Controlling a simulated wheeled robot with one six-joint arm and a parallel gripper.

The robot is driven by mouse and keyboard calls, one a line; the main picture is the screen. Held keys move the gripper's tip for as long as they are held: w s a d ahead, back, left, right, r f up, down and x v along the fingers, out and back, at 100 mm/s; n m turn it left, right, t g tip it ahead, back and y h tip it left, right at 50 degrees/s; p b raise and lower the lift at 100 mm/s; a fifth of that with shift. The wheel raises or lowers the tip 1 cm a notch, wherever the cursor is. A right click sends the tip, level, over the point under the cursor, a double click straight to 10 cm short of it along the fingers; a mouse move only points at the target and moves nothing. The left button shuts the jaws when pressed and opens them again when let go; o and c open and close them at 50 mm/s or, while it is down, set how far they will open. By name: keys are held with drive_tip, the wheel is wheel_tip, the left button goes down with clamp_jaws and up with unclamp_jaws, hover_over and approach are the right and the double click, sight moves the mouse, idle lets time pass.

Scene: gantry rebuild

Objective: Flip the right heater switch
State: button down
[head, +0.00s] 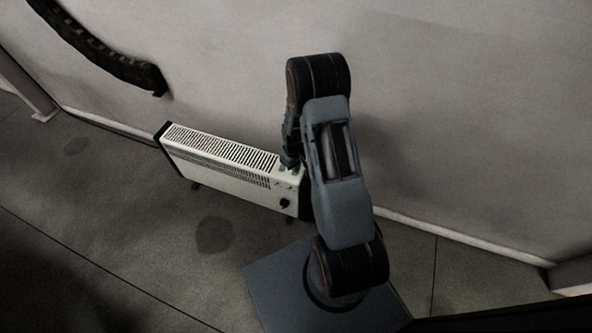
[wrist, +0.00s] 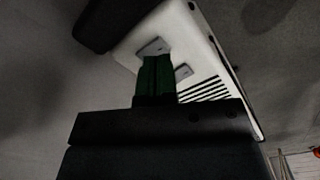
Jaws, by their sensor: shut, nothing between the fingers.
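The white heater (head: 215,172) stands on the floor along the wall in the head view. Its top, with a slotted grille, also shows in the wrist view (wrist: 190,40). Two small switch plates are on that top: one near the dark end cap (wrist: 150,48), one nearer the grille (wrist: 184,71). My gripper (head: 290,160) is over the heater's right end in the head view. Its green fingers (wrist: 157,58) are shut and empty, with the tips overlapping the lower edge of the plate near the end cap. Contact and the switch positions cannot be told.
A dark knob (head: 284,203) is on the heater's front face. The pale wall (head: 450,120) is close behind the heater. A dark hose (head: 100,50) hangs on the wall at upper left. The floor in front of the heater is clear.

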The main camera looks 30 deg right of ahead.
drive_tip(key=shift+f+b, duration=0.95)
drive_tip(key=shift+f, duration=0.3)
idle(0.9)
drive_tip(key=shift+r, duration=0.1)
drive_tip(key=shift+r+p, duration=2.7)
drive_tip(key=shift+r, duration=0.8)
drive_tip(key=s, duration=0.1)
drive_tip(key=s+m+g, duration=0.1)
drive_tip(key=s, duration=0.1)
drive_tip(key=shift+s+a+f+m+g, duration=0.1)
drive_tip(key=shift+s+a+m+g, duration=0.2)
drive_tip(key=shift+a, duration=0.1)
drive_tip(key=s+a+r+t+p, duration=0.1)
drive_tip(key=s+a+r+p, duration=0.2)
drive_tip(key=r+p, duration=0.5)
drive_tip(key=s+a+r+t+p, duration=0.2)
drive_tip(key=s+r+p, duration=0.3)
drive_tip(key=r, duration=2.3)
drive_tip(key=s+a+r+t+p, duration=0.2)
drive_tip(key=r+p, duration=1)
drive_tip(key=r, duration=0.7)
drive_tip(key=s+a, duration=0.1)
drive_tip(key=s, duration=0.1)
drive_tip(key=shift+s+a+m, duration=0.3)
drive_tip(key=shift+a+m, duration=0.1)
